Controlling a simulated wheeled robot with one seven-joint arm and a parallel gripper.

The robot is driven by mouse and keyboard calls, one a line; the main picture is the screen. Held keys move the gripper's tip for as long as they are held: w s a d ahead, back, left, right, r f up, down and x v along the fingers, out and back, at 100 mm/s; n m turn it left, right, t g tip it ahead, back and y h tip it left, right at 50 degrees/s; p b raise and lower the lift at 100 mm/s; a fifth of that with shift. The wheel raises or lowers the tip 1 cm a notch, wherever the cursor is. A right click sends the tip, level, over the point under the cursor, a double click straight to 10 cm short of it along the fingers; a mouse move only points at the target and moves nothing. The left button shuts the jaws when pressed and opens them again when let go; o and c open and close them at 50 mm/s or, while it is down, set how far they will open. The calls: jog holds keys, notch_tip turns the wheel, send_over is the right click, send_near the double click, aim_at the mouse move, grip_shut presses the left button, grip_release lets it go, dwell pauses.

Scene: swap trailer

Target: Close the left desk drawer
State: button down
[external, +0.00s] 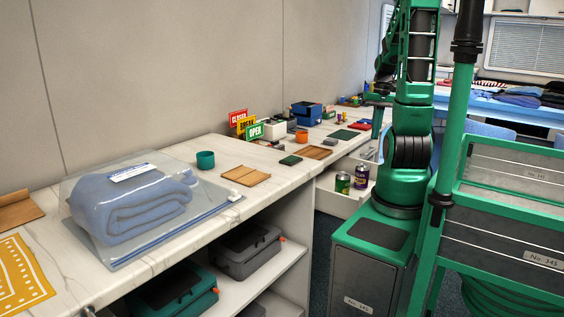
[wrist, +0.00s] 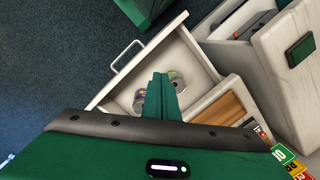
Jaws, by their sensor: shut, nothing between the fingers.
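The left desk drawer is a pale box standing open, with its front panel (wrist: 131,67) and metal handle (wrist: 126,56) toward the upper left in the wrist view. In the external view its white wall (external: 330,197) shows beside my base. Two cans stand inside, a green one (external: 342,183) and a dark purple one (external: 361,183). My gripper (wrist: 161,77) is shut and empty. In the wrist view its fingers overlap the drawer's inside and partly cover the cans; its height above them is unclear. The drawer's lower part is hidden by my gripper body.
The white countertop (external: 214,155) holds an orange cup (external: 301,136), a wooden board (external: 314,152) and small signs (external: 255,131). Dark floor (wrist: 50,60) is clear before the drawer handle.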

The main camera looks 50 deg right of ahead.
jog(key=s+d+f+m+t+h, duration=0.1)
jog(key=s+d+f+m+t, duration=0.4)
jog(key=s+d, duration=0.55)
jog(key=s+d+f+m+t+h, duration=0.1)
jog(key=s+d+f+m+t, duration=0.25)
jog(key=s+d+f, duration=0.7)
jog(key=w+d+f, duration=0.2)
jog(key=w+f, duration=0.1)
jog(key=w, duration=1)
jog(key=shift+w+d+f+t, duration=0.2)
jog(key=shift+w+t, duration=0.05)
jog(key=shift+t, duration=0.1)
jog(key=shift+w+n, duration=0.1)
jog(key=shift+n, duration=0.15)
jog(key=w, duration=2.3)
